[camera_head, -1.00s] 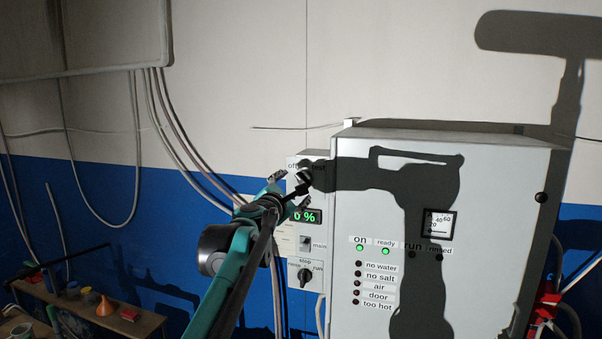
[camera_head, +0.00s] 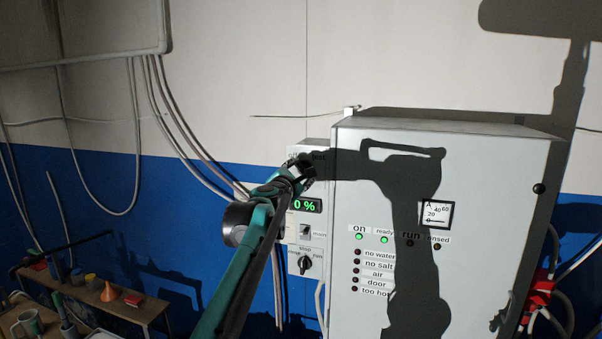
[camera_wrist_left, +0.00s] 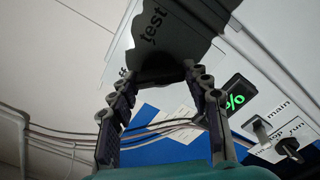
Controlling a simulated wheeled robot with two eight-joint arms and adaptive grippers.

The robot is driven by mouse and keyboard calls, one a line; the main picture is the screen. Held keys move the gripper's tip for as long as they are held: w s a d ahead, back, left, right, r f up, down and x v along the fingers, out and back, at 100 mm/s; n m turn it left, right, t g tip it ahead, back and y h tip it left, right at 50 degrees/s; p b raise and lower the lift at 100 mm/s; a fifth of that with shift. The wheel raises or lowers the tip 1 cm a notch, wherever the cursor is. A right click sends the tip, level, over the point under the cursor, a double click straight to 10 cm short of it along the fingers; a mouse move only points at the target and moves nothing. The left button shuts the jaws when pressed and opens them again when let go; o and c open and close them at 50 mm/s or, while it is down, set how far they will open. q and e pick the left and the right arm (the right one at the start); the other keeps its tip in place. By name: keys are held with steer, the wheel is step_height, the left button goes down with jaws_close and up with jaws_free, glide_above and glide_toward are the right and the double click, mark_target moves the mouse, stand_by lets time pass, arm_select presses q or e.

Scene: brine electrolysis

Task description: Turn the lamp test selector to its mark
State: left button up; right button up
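The lamp test selector is at the top of the narrow grey side panel (camera_head: 317,237), by the "off" and "test" labels. My left gripper (camera_head: 306,170) covers it in the head view. In the wrist view the "test" label (camera_wrist_left: 152,22) shows above the fingers of my left gripper (camera_wrist_left: 160,80). The two fingers stand apart, with a dark shape between their tips that may be the selector knob. Shadow hides whether they touch it. The selector's pointer and mark cannot be made out. My right gripper is not in view.
Below are the green percent display (camera_head: 306,205), the main switch (camera_head: 305,231) and the stop/run knob (camera_head: 305,262). The large cabinet (camera_head: 470,280) stands close on the right, with lit "on" and "ready" lamps. A bench (camera_head: 150,308) stands at lower left.

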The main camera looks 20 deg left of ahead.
arm_select(q)
steer(key=shift+m, duration=0.4)
steer(key=m, duration=0.3)
steer(key=shift+m, duration=0.4)
steer(key=m, duration=0.4)
steer(key=shift+m+p, duration=0.3)
steer(key=m, duration=0.8)
steer(key=shift+m, duration=0.3)
steer(key=o, duration=1.2)
steer(key=shift+c, duration=0.2)
steer(key=s, duration=1.2)
steer(key=shift+a, duration=0.2)
